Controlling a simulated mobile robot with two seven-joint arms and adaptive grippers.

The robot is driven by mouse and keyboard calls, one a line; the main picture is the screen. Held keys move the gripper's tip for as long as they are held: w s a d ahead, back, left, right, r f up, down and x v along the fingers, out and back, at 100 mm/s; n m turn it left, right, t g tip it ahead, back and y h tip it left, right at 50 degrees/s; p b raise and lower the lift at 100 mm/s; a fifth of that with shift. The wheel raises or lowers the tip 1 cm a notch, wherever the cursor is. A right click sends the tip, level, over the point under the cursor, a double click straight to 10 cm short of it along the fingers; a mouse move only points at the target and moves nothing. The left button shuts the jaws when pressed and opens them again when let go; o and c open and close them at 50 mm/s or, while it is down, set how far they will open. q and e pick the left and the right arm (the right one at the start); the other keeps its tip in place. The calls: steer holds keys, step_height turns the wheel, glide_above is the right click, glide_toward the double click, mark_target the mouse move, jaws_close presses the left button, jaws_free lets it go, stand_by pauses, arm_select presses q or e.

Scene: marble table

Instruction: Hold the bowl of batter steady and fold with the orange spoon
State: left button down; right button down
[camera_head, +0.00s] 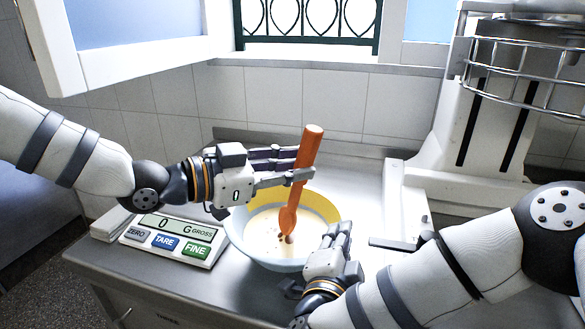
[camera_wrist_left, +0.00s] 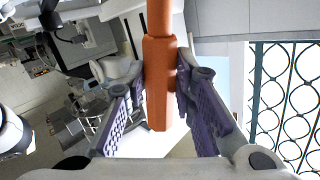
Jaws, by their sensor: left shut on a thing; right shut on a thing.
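The orange spoon (camera_head: 291,205) stands nearly upright, slightly tilted, with its lower end in the bowl of batter. My left gripper (camera_head: 296,165) is shut on the spoon's handle above the bowl; in the left wrist view the orange handle (camera_wrist_left: 160,80) lies between the purple finger pads. The bowl (camera_head: 236,228) has a pale blue outside and a yellow inside. It holds cream-coloured batter (camera_head: 262,232) with dark specks near the spoon. My right gripper (camera_head: 340,235) is shut on the bowl's right front rim. The fingertips' exact contact there is partly hidden.
A scale (camera_head: 170,240) with a display reading 0 and several buttons stands left of the bowl. A large white machine with a wire guard (camera_head: 525,65) stands at the right back. A barred window (camera_head: 307,22) is behind. The counter (camera_head: 200,290) is free in front of the bowl.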

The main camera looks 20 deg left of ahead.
steer(key=shift+f, duration=0.55)
stand_by(0.4)
steer(key=c, duration=1.5)
jaws_free()
steer(key=shift+o, duration=0.3)
steer(key=shift+w+r, duration=0.1)
steer(key=shift+r, duration=0.05)
